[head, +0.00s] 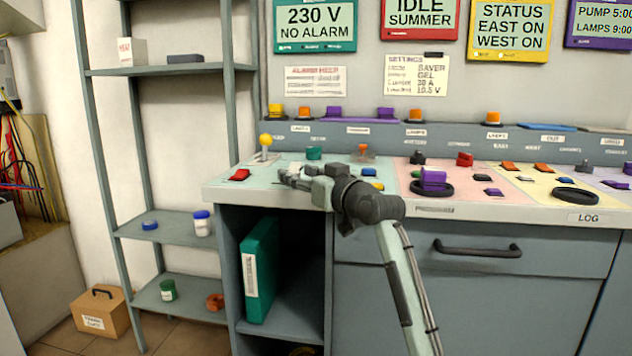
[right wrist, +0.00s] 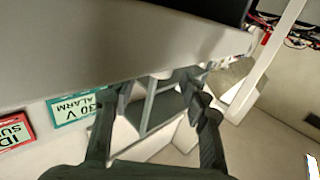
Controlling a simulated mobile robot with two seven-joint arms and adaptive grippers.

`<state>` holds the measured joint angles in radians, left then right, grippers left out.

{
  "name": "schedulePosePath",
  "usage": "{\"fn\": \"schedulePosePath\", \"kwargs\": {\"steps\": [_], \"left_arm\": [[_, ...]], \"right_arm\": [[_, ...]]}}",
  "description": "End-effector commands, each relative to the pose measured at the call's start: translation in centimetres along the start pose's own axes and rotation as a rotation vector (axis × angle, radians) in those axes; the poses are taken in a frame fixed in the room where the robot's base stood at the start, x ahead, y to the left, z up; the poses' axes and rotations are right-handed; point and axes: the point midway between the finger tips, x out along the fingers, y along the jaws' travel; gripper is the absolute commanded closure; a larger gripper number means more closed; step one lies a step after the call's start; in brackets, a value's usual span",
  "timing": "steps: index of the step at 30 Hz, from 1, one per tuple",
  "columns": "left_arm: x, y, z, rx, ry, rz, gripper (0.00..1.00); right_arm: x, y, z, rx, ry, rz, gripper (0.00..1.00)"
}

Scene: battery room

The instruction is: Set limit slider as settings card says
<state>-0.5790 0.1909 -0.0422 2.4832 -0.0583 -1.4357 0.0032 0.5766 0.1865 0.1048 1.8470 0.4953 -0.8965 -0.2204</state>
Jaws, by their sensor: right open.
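The settings card (head: 416,75) is on the wall above the console; its lines seem to end in SAVER, GEL, 30 A and 10.5 V, and the row names are blurred. The console (head: 325,222) carries several small coloured controls. I cannot tell which one is the limit slider, as the small labels are unreadable. My right gripper (head: 291,178) is over the left, pale green part of the console, near a red control (head: 239,175). In the right wrist view its two fingers (right wrist: 155,103) are apart with nothing between them. My left gripper is out of view.
A yellow-knobbed lever (head: 265,141) and an orange-topped lever (head: 362,150) stand up behind my right gripper. A purple block (head: 433,180) sits in a dark ring further right. A grey shelf rack (head: 160,70) stands left of the console.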

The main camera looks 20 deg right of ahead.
Motion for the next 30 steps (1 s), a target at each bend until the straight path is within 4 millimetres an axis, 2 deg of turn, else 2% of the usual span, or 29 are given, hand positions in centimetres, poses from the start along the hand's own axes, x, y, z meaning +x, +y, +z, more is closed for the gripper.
{"fn": "schedulePosePath", "kwargs": {"steps": [6,12,18,30], "left_arm": [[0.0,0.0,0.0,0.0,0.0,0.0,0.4],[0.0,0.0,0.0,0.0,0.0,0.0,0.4],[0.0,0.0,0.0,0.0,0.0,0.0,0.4],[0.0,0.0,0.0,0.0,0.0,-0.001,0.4]], "right_arm": [[-4.9,0.0,0.1,-0.004,-0.001,0.001,0.54],[-8.1,0.1,0.0,-0.001,-0.001,0.001,0.54],[-9.2,0.0,0.0,0.0,0.0,0.0,0.54],[-9.2,0.0,0.0,0.0,0.0,0.0,0.54]]}}
